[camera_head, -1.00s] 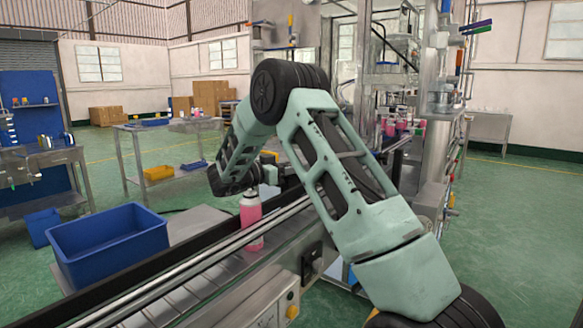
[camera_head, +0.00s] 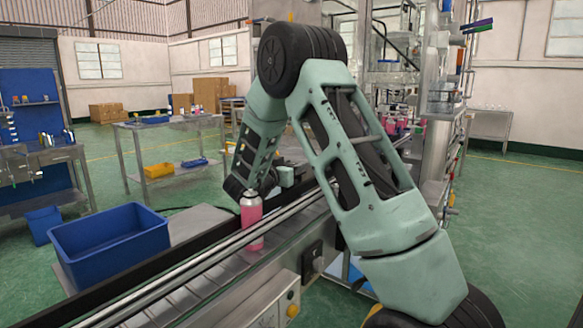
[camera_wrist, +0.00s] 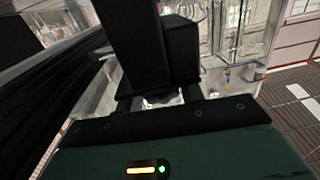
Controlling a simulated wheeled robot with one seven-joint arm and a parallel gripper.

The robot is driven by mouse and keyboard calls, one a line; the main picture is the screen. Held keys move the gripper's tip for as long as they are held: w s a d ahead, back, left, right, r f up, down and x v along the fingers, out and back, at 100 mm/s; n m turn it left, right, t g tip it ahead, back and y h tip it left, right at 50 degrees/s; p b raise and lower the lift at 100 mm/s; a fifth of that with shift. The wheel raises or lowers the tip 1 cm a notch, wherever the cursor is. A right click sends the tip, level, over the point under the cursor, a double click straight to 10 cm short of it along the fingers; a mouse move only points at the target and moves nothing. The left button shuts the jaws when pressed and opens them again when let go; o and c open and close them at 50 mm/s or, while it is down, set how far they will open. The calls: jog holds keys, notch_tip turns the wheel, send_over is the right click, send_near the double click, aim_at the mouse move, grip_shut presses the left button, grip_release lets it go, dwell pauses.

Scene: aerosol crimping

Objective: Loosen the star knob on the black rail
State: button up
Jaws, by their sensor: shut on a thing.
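The black rail (camera_head: 150,267) runs along the far side of the conveyor, and a dark diagonal band that looks like it fills the left of the wrist view (camera_wrist: 50,95). My gripper (camera_wrist: 160,97) is beside the rail, its dark jaws shut on what appears to be the star knob. The knob itself is hidden by the jaws, so its shape and turn cannot be made out. In the head view my wrist is low behind the pink can (camera_head: 251,222), and the jaws are hardly visible.
The pink can stands upright on the conveyor (camera_head: 215,280), close in front of my wrist. A blue bin (camera_head: 110,240) stands at the left. Several pink cans (camera_head: 395,127) are by the metal machine frame (camera_head: 435,110) at the back right.

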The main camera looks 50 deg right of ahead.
aim_at(291, 163)
jog(key=shift+a, duration=0.1)
jog(key=o, duration=1)
jog(key=shift+r, duration=0.1)
notch_tip(291, 163, up, 10)
jog(key=shift+f, duration=0.1)
